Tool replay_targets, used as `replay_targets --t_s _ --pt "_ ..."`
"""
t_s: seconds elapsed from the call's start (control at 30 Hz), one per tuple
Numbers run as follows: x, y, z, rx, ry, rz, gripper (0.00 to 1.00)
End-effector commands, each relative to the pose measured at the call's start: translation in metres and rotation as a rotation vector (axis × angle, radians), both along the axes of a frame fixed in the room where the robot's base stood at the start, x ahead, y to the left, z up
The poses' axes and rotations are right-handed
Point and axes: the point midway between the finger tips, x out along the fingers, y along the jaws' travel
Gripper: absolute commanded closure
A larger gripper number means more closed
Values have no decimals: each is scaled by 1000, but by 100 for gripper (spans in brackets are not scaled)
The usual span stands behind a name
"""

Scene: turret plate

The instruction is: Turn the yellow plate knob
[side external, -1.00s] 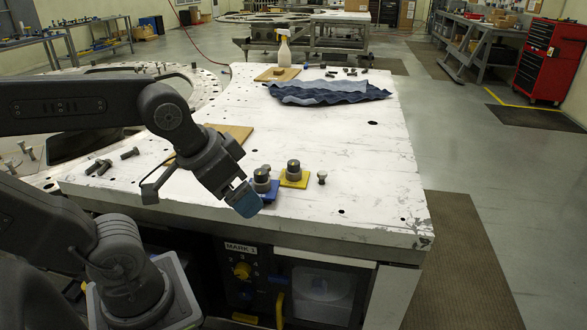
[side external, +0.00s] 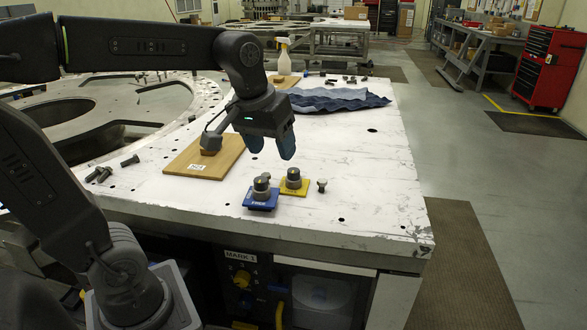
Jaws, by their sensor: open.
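The yellow plate (side external: 298,190) lies on the white table, with a round metal knob (side external: 293,178) with a dark top standing on it. A blue plate (side external: 258,204) with a similar knob (side external: 261,187) sits just to its left and nearer the camera. My gripper (side external: 270,152) is above the table, up and to the left of the yellow plate knob, fingers pointing down. It is open, holds nothing and is apart from both knobs. The exact gap between the fingers and the knob is hard to judge from this view.
A small metal bolt (side external: 322,186) stands right of the yellow plate. Loose bolts (side external: 100,173) lie at far left. Blue cloth (side external: 330,99) and a spray bottle (side external: 284,58) are further back. The table's right side is clear.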

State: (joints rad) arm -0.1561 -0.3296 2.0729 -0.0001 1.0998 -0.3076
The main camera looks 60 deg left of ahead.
Motion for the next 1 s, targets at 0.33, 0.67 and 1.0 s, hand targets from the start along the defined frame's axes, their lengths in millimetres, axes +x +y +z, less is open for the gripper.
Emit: replay_targets --t_s 0.33,0.67,1.0 --pt "107 94 -7 -118 203 527 39" --pt "134 131 -25 -150 268 713 39" --pt "133 130 -79 -150 270 711 39"
